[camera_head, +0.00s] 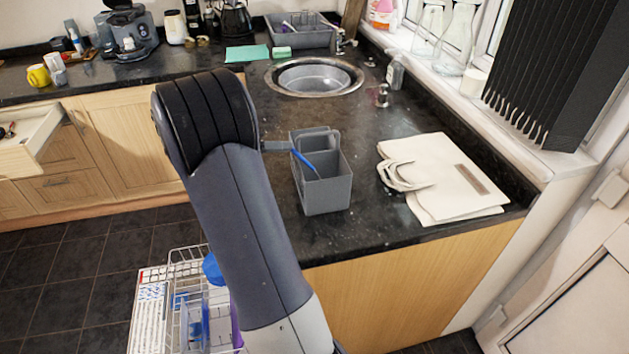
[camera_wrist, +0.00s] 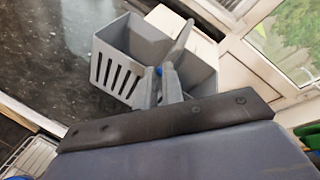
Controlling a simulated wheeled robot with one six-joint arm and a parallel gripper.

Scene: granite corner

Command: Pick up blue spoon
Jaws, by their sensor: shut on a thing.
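The blue spoon (camera_head: 305,161) leans at a slant at the grey cutlery caddy (camera_head: 327,196). Its upper end is at my gripper (camera_head: 287,146), and its lower end is hard to make out against the caddy's inside. In the wrist view, the two fingers of my gripper (camera_wrist: 159,85) are shut on the spoon, of which only a small blue bit (camera_wrist: 158,71) shows between them. The slotted caddy (camera_wrist: 110,72) with its upright handle is just beyond the fingers. My arm hides part of the counter to the left of the caddy.
A cream bag (camera_head: 450,180) lies flat on the dark counter right of the caddy. A round sink (camera_head: 313,78) is behind it. A wire dish rack (camera_head: 187,262) with blue items stands low at the left. The counter between caddy and sink is clear.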

